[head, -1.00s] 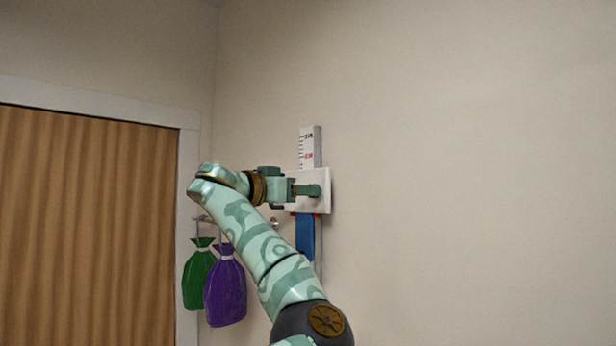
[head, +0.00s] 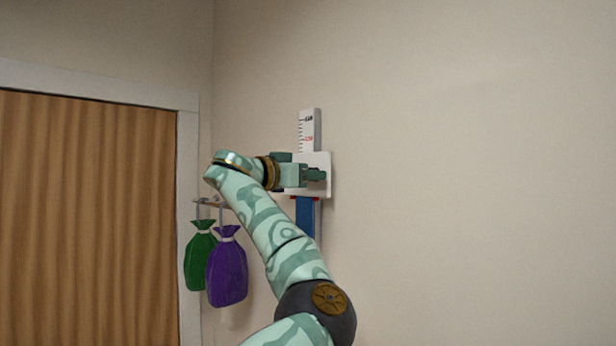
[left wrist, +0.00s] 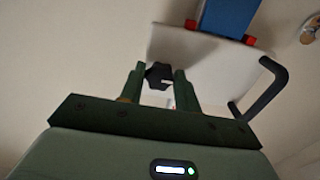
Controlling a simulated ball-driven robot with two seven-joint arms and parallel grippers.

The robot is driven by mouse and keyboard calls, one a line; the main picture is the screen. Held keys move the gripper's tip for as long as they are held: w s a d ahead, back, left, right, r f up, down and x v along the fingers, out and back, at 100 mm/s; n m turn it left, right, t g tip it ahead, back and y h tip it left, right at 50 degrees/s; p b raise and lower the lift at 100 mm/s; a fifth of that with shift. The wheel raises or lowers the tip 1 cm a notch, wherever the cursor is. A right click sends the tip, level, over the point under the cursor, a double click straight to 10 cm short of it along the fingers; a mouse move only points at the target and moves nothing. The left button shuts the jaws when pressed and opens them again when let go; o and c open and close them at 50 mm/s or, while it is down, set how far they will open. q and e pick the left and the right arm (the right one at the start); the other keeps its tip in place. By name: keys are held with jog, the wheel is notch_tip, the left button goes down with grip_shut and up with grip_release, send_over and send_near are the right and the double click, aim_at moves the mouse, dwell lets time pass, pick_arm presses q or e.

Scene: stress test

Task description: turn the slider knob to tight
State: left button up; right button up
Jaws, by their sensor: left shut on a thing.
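The slider is a white plate (head: 321,160) on an upright wall scale (head: 309,130). It also shows in the left wrist view (left wrist: 195,48). The slider knob (left wrist: 158,75) is small and dark and stands out from the plate. My left gripper (left wrist: 156,84) has a finger on each side of it and is shut on it. In the head view my left gripper (head: 317,176) is at the front of the plate, and its fingers hide the knob. Any marking for tight is not readable. My right gripper is not in view.
A blue strip (head: 305,220) with red at its top runs below the plate. A green bag (head: 200,258) and a purple bag (head: 227,268) hang on a wall rack to the left. A brown slatted door (head: 85,200) is farther left. The wall at right is bare.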

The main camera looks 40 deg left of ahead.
pick_arm(q)
jog(key=m+b, duration=0.9)
jog(key=m, duration=0.8)
jog(key=shift+b, duration=0.35)
jog(key=shift+f+m, duration=0.1)
jog(key=shift+m, duration=0.3)
jog(key=o, duration=1)
jog(key=shift+c, duration=0.2)
